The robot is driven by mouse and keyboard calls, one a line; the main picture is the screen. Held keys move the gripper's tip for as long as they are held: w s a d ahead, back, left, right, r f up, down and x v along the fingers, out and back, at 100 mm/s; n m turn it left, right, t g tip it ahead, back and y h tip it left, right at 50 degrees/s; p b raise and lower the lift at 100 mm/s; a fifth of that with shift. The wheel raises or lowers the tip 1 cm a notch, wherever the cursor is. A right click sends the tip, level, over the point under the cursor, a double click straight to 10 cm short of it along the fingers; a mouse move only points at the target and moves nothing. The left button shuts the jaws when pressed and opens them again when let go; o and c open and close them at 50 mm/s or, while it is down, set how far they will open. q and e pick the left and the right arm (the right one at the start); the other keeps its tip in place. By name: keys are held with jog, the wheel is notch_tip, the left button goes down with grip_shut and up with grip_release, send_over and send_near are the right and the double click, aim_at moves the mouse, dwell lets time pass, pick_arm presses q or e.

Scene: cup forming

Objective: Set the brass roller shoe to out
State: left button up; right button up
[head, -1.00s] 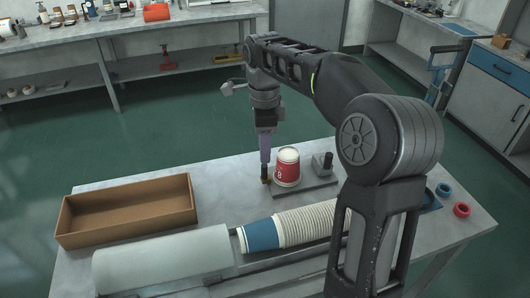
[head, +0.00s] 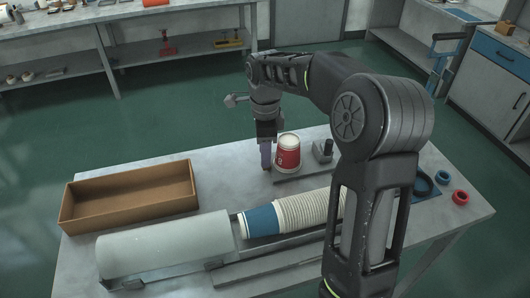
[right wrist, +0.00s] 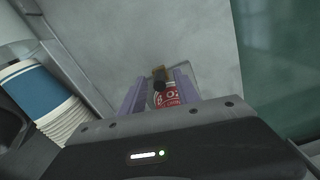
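A red and white cup (head: 288,152) stands upside down on a grey plate on the table. The brass roller shoe (right wrist: 159,73), with a dark knob, shows in the right wrist view in front of the red cup (right wrist: 166,96). My right gripper (head: 266,163) points down just left of the cup. Its purple fingers (right wrist: 160,88) are spread, with the shoe and part of the cup showing between them. In the head view the gripper mostly hides the shoe. I cannot tell whether the fingers touch it. My left gripper is out of view.
An open brown box (head: 130,213) sits on the left of the table. A row of nested cups (head: 305,214) lies in front, beside a pale cylinder (head: 165,245). A dark post block (head: 323,152) stands right of the cup. Blue and red rings (head: 460,198) lie at the right.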

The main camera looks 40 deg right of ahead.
jog(key=shift+f, duration=0.5)
jog(key=shift+c, duration=0.4)
grip_shut()
dwell(0.7)
